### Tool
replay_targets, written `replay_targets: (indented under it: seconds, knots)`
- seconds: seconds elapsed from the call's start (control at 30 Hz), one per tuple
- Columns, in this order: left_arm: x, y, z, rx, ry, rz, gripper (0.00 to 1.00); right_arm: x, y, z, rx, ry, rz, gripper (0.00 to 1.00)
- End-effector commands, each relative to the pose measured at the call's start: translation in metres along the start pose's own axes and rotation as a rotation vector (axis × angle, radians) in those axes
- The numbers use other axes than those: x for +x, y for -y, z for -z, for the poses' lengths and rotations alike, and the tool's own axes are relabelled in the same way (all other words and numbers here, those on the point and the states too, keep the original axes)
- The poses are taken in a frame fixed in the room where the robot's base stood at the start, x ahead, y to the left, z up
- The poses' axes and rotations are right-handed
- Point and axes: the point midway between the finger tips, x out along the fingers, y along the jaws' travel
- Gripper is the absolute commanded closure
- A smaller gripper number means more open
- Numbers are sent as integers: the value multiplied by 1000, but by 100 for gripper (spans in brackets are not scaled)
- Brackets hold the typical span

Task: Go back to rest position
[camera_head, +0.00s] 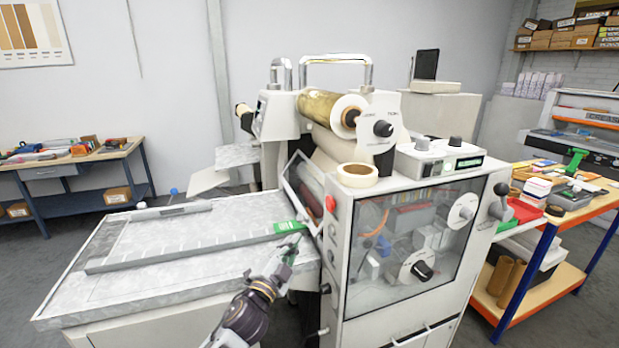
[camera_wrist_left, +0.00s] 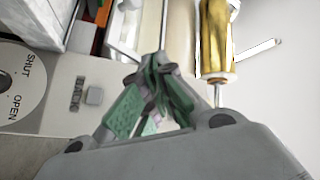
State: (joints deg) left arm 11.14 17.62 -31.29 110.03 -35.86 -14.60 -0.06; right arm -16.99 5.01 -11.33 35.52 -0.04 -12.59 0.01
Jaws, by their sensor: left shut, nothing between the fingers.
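My left arm comes in from the bottom of the head view. Its gripper (camera_head: 289,248) is above the machine's feed table (camera_head: 130,285), close to the front of the laminating machine (camera_head: 350,235). A small green piece (camera_head: 291,227) shows just beyond the fingertips, at the table's right end; I cannot tell how far apart they are. In the left wrist view the green-padded fingers (camera_wrist_left: 158,65) meet at their tips and hold nothing. My right gripper is in neither view.
The machine carries a gold foil roll (camera_head: 322,107), a tape roll (camera_head: 357,174) and a red button (camera_head: 330,203). A cluttered workbench (camera_head: 75,165) stands at left. An orange-edged cart (camera_head: 545,285) stands at right. Floor is open between the workbench and feed table.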

Motion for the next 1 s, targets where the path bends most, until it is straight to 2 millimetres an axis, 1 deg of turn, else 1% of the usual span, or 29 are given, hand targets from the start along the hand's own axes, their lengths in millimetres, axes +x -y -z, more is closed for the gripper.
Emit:
replay_targets:
  seconds: [0.1,0.2,0.27,0.3,0.47,0.57,0.7,0.87,1.0]
  knots:
    - [-14,-2,-19,-69,93,0,100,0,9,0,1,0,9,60]
    - [-30,-5,-39,-139,193,-5,100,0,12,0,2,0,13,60]
    - [-42,-7,-51,-183,255,-10,100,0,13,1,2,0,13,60]
    - [-50,-10,-60,-213,298,-15,100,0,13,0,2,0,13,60]
    - [-86,-21,-90,-322,464,-41,100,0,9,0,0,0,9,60]
    - [-111,-30,-107,-388,568,-62,100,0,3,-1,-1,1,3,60]
    - [-150,-44,-127,-477,712,-99,100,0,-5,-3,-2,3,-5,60]
    - [-198,-62,-142,-573,873,-151,100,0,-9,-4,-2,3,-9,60]
    - [-244,-76,-150,-651,1011,-205,100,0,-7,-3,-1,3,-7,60]
